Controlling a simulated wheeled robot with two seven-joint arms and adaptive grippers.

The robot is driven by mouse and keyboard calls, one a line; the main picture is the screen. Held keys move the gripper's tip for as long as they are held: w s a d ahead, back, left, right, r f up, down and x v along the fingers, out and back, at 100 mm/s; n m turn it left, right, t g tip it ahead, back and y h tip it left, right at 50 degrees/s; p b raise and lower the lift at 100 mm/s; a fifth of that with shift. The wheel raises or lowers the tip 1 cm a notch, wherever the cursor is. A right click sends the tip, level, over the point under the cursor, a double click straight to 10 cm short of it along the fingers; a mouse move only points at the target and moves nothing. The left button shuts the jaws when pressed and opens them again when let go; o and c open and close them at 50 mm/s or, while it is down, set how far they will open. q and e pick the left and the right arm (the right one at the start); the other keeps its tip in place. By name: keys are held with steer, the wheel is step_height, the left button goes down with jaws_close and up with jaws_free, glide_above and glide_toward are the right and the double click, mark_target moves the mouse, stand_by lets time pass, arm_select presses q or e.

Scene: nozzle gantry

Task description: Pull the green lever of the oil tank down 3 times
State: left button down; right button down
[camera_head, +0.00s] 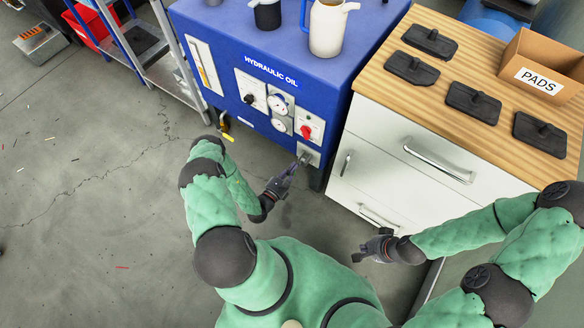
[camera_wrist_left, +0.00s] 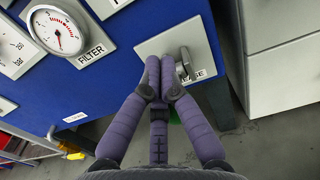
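The blue oil tank (camera_head: 320,75), marked HYDRAULIC OIL, stands at the upper middle. At its lower right front is a small metal plate (camera_head: 313,155) with a grey lever mount (camera_wrist_left: 184,66). Its label is partly hidden and ends in "EASE". A small bit of the green lever (camera_wrist_left: 174,116) shows behind my left fingers; the rest is hidden. My left gripper (camera_head: 284,176) is at this plate, and its purple fingertips (camera_wrist_left: 160,66) lie close together by the mount. I cannot tell whether they hold the lever. My right gripper (camera_head: 370,248) appears open and empty before the cabinet.
The tank front carries gauges (camera_wrist_left: 58,32), a red knob (camera_head: 306,132) and a black knob (camera_head: 249,99). A white jug (camera_head: 327,28) stands on top. The white cabinet (camera_head: 385,150) is close on the right, with black pads and a PADS box (camera_head: 545,68). The floor at left is mostly clear.

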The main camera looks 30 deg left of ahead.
arm_select(q)
steer(key=shift+f+b, duration=0.75)
steer(key=shift+f, duration=3.2)
steer(key=s, duration=1)
steer(key=shift+s+a, duration=0.25)
steer(key=shift+a, duration=0.15)
